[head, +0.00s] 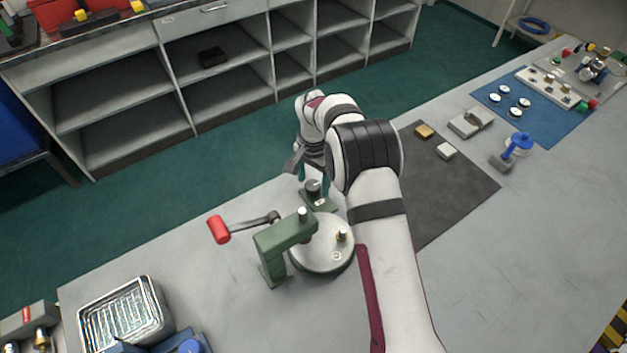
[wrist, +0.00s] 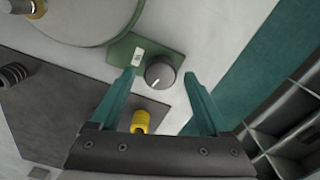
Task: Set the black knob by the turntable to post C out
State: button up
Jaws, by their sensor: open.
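The black knob (wrist: 161,75) sits on a green base plate (wrist: 122,48) beside the turntable (wrist: 85,15). Its white pointer line points to the lower left in the wrist view, and a small white label lies on the plate. In the head view the knob (head: 313,186) is behind the turntable (head: 309,262), partly covered by my wrist. My gripper (wrist: 160,76) is open, with one teal finger on each side of the knob in the wrist view. Contact cannot be told. I cannot make out a post C marking.
A green bracket (head: 284,238) with a red-handled crank (head: 219,229) stands at the turntable's left. A yellow fitting (wrist: 141,122) shows between my fingers' bases. A metal tray (head: 122,312) is at the front left. A dark mat (head: 455,190) with small blocks lies to the right.

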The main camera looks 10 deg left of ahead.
jog(key=shift+f, duration=0.3)
grip_shut()
jog(key=n, duration=0.3)
dwell(0.3)
grip_release()
jog(key=shift+r, duration=0.1)
